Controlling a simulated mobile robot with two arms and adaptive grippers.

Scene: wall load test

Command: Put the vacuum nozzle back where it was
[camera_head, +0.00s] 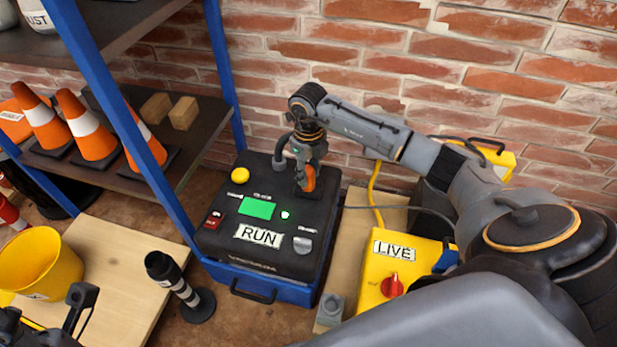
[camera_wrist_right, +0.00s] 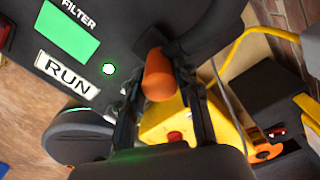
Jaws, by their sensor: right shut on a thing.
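My right gripper (camera_head: 307,186) is low over the back right of a black machine case (camera_head: 262,268) marked RUN. In the right wrist view, the fingers (camera_wrist_right: 160,105) are shut on an orange cylindrical part (camera_wrist_right: 158,76), close to the case top. I cannot tell whether this part is the vacuum nozzle or whether it touches the case. A black tube with a pale band (camera_head: 175,283) stands on a round base on the floor left of the case; its identity is unclear. My left gripper (camera_head: 80,305) shows only partly at the lower left.
A yellow LIVE box (camera_head: 393,268) with a red knob stands right of the case. A blue-framed shelf (camera_head: 160,150) with orange cones (camera_head: 88,130) is at the left. A yellow bucket (camera_head: 40,265) sits on a wooden board. The brick wall (camera_head: 470,60) is behind.

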